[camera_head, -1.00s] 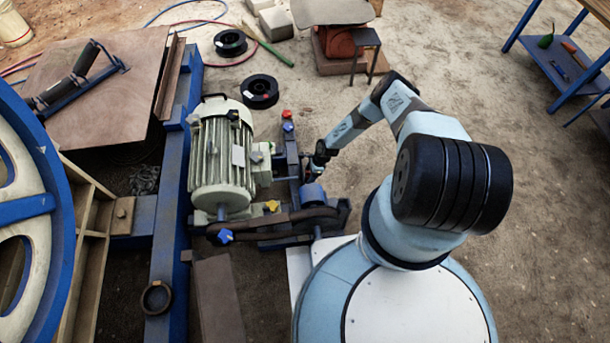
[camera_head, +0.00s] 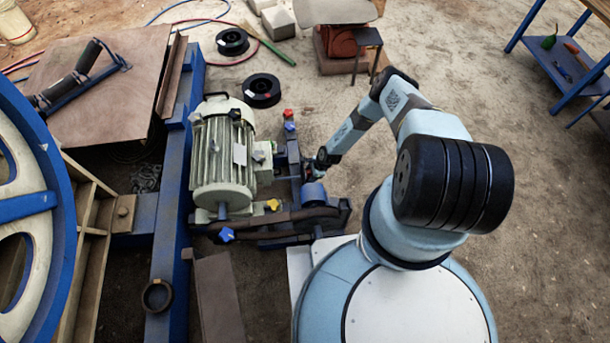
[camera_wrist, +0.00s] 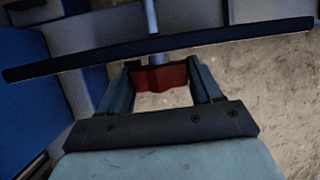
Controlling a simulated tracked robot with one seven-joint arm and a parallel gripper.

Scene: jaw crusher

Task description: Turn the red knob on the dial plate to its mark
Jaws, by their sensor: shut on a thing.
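In the wrist view, a red knob (camera_wrist: 158,77) sits between the two fingers of my gripper (camera_wrist: 160,73), and the fingers are shut on it. A thin dark bar or plate edge (camera_wrist: 90,62) crosses just beyond the knob; I cannot tell whether it is the dial plate. The knob's mark does not show. In the head view, my gripper (camera_head: 318,162) is small and dark beside the upright blue frame, right of the motor. The knob it holds cannot be made out there.
A pale green motor (camera_head: 222,160) stands left of my gripper. A blue frame (camera_head: 293,160) with small coloured star knobs lies between them. A belt (camera_head: 295,214) runs below. Two black spools (camera_head: 261,90) lie on the ground behind.

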